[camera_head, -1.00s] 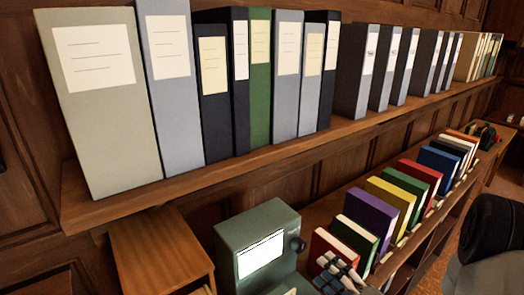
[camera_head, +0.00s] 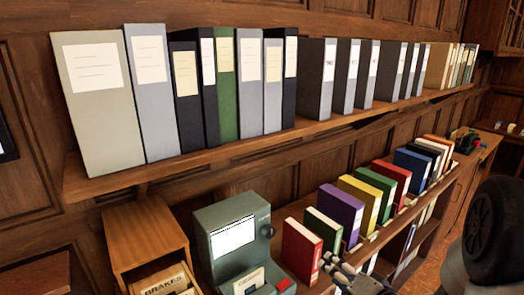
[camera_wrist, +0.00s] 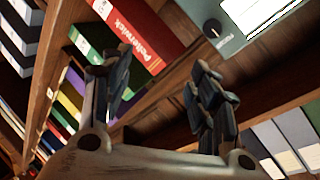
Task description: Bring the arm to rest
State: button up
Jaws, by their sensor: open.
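My gripper (camera_head: 342,274) shows at the bottom of the head view, in front of the red book at the near end of the lower shelf. In the wrist view my gripper (camera_wrist: 163,85) has its two dark jointed fingers spread wide, with nothing between them. The red book (camera_wrist: 145,35) appears beyond the fingers there, tilted by the camera's angle. Whether the fingers touch anything cannot be told from these views.
A grey-green machine (camera_head: 232,240) with a lit panel stands left of the red book (camera_head: 301,250). A wooden box (camera_head: 147,240) holding cards is further left. Coloured books line the lower shelf (camera_head: 290,211). Large binders fill the upper shelf (camera_head: 100,181).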

jog(key=s+d+r+n+g+h, duration=0.3)
jog(key=s+d+r+h, duration=0.15)
jog(key=r+h, duration=0.35)
jog(key=s+a+r+n+g, duration=0.1)
jog(key=s+a, duration=0.2)
jog(key=s, duration=0.4)
jog(key=s+a+r+n+g+y, duration=0.1)
jog(key=s+a+g, duration=0.1)
jog(key=s, duration=0.6)
jog(key=s+a+r+n+g+y+b, duration=0.1)
jog(key=s+a+g, duration=0.1)
jog(key=s+a, duration=0.3)
jog(key=s, duration=0.3)
jog(key=shift+n, duration=0.4)
jog(key=shift+r, duration=0.1)
